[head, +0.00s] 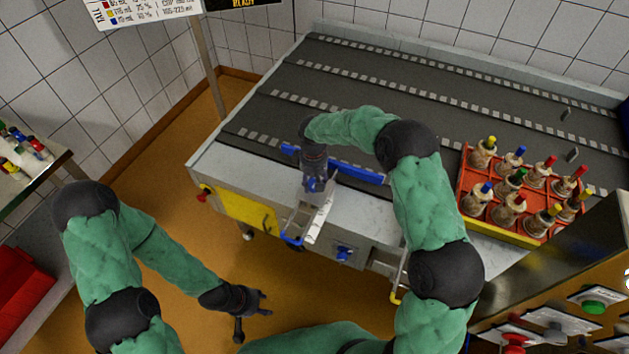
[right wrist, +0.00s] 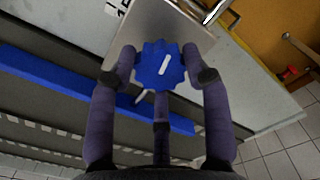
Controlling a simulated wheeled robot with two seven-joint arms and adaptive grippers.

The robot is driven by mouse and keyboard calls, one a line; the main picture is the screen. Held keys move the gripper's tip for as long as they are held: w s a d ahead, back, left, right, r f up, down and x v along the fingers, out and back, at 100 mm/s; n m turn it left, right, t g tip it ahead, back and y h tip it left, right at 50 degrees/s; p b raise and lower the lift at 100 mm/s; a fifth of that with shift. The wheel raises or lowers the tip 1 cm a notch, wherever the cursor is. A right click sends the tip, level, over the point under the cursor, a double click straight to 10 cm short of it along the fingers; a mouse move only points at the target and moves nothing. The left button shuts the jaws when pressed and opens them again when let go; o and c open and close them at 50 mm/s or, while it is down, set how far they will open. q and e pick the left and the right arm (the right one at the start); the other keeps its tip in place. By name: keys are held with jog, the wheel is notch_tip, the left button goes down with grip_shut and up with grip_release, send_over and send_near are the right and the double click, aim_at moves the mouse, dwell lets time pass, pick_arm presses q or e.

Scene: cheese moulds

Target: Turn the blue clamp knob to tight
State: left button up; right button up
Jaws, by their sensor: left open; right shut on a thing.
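The blue clamp knob (right wrist: 153,62) is a lobed disc with a white line on its face, seen in the right wrist view on a grey metal plate (right wrist: 190,22). My right gripper (right wrist: 160,84) has its fingers around the knob's rim, shut on it. The white line slants a little from straight up in that view. In the head view my right gripper (head: 315,184) points down at the metal bracket on the conveyor's front edge, and hides most of the knob. My left gripper (head: 262,302) is open and empty, low over the floor.
A blue bar (head: 360,174) lies along the conveyor's near edge (head: 262,176). Another blue knob (head: 343,253) is on the front panel. A red crate (head: 463,190) with several colour-topped moulds stands at right, near a button panel (head: 545,318). The floor at left is open.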

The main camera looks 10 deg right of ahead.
aim_at(313, 181)
jog(key=m, duration=0.6)
jog(key=shift+w+a+r+m, duration=0.1)
jog(key=shift+w+a+m, duration=0.1)
jog(key=shift+m, duration=0.1)
jog(key=shift+w+d+r+m, duration=0.15)
jog(key=shift+m, duration=0.65)
jog(key=shift+w+d+r, duration=0.1)
jog(key=shift+r, duration=0.05)
jog(key=o, duration=1.1)
jog(key=shift+f, duration=0.2)
notch_tip(313, 181, up, 12)
